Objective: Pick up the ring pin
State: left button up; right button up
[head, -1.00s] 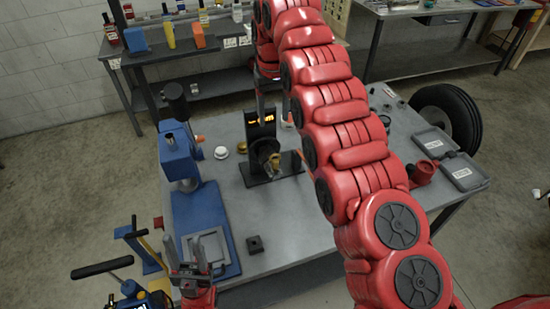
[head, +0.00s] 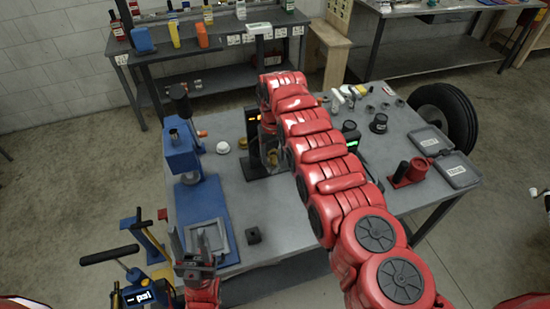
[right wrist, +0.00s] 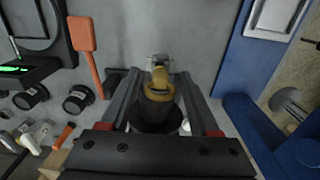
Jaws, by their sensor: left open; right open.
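The ring pin (right wrist: 159,80) is a brass-coloured ring in the middle of the right wrist view, above a dark round body. My right gripper (right wrist: 160,73) is open, with one finger on each side of the pin; I cannot tell whether either touches it. In the head view, a small part of the brass ring (head: 272,158) shows at the black stand (head: 252,140), and my red right arm hides most of this spot and the right fingertips. My left gripper (head: 194,243) is open and empty at the table's front left, far from the pin.
A blue press (head: 182,155) stands on the table's left, with a grey frame on its blue base. A small dark block (head: 253,235) and a white-topped knob (head: 223,148) lie nearby.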

jog(key=shift+w+f, duration=0.15)
jog(key=shift+f, duration=0.2)
jog(key=shift+a, duration=0.1)
jog(key=shift+c, duration=0.4)
grip_shut()
jog(key=shift+r, duration=0.1)
